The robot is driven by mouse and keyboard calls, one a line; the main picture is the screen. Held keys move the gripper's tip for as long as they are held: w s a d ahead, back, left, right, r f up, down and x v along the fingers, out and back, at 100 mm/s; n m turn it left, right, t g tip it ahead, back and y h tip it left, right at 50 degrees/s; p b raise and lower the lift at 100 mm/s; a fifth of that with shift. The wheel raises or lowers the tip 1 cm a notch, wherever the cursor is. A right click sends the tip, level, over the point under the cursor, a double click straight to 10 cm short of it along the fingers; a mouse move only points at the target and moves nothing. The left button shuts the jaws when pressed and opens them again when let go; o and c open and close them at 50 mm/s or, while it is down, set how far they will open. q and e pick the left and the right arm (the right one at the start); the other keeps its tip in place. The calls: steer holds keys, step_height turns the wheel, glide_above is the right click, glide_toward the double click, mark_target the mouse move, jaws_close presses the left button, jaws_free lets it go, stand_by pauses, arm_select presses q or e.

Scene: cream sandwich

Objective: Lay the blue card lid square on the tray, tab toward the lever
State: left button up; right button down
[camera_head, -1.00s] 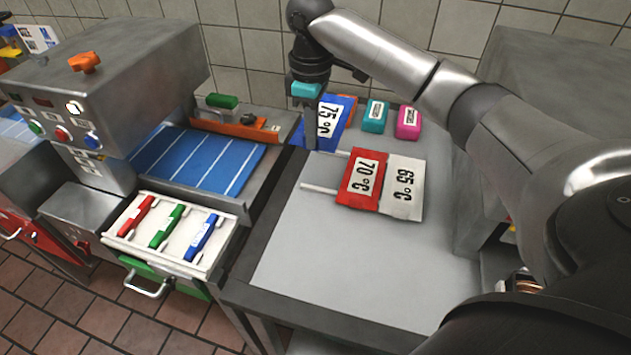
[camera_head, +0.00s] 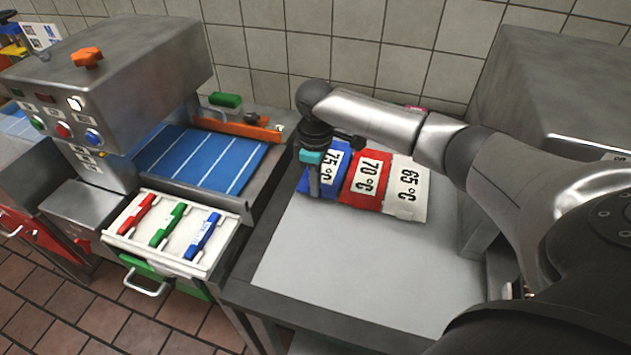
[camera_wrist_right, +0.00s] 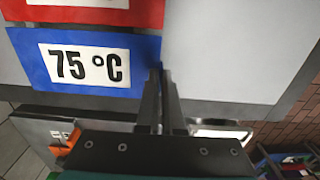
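The blue card lid (camera_head: 324,184), marked 75 °C, lies left of a red card (camera_head: 365,180) and a white card (camera_head: 407,190) on the grey counter. In the wrist view the blue card (camera_wrist_right: 140,83) lies about square beside the red one (camera_wrist_right: 120,12). My right gripper (camera_head: 313,190) points down at the blue card's left edge. Its fingers (camera_wrist_right: 163,80) are close together at that edge and appear shut on it; the contact is partly hidden. I cannot make out the tab or a separate tray under the cards. My left gripper is not in view.
The counter (camera_head: 340,265) is clear in front of the cards. At left stands a machine with an orange knob (camera_head: 86,59), a blue striped bed (camera_head: 200,155) and an open drawer (camera_head: 190,260) of coloured bars. An orange lever (camera_head: 240,128) is behind the bed.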

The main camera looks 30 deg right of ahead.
steer(key=shift+f, duration=0.15)
steer(key=c, duration=1.1)
jaws_free()
steer(key=shift+o, duration=0.2)
